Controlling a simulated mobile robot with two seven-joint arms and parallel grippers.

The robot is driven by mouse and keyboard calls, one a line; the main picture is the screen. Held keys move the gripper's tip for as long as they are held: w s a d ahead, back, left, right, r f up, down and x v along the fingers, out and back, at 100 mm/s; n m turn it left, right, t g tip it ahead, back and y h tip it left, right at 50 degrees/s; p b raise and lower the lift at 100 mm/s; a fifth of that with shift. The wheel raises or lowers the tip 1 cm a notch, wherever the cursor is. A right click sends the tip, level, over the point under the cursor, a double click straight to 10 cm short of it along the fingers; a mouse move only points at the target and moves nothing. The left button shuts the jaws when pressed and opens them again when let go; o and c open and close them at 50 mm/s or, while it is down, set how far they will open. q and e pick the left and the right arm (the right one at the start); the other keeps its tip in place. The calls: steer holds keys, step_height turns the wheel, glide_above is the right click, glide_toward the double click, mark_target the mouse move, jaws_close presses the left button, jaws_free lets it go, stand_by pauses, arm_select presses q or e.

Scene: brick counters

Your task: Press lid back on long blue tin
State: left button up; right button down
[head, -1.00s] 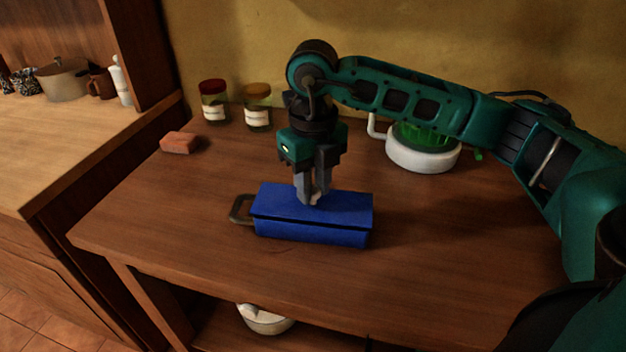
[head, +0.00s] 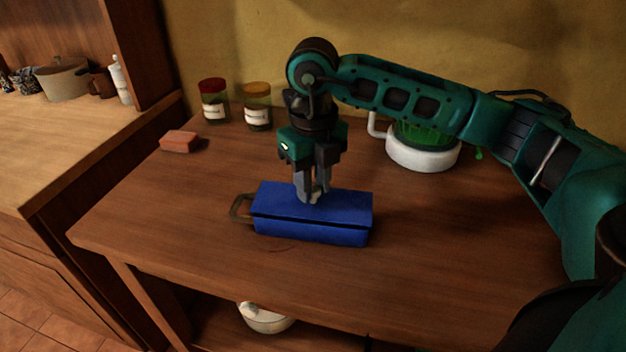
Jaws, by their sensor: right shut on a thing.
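The long blue tin (head: 310,230) lies on the brown wooden counter, its long side facing me. Its blue lid (head: 345,203) rests on top, with a dark gap along the front between lid and body. The gap looks wider towards the left, so the lid seems slightly tilted. My right gripper (head: 314,199) points straight down over the lid's middle and is shut on a small pale knob on it. The fingertips hide most of the knob. The left gripper is not in view.
A loop handle (head: 240,208) sticks out at the tin's left end. A reddish block (head: 179,142), two labelled jars (head: 214,105) (head: 257,108) and a white round pot with green inside (head: 423,156) stand farther back. Counter around the tin is clear.

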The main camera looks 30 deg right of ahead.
steer(key=shift+f+b, duration=0.4)
steer(key=shift+b, duration=0.05)
stand_by(1.1)
stand_by(0.4)
steer(key=shift+c, duration=1.6)
jaws_free()
steer(key=shift+r, duration=0.15)
steer(key=shift+r+p, duration=2.55)
steer(key=shift+r, duration=0.85)
jaws_close()
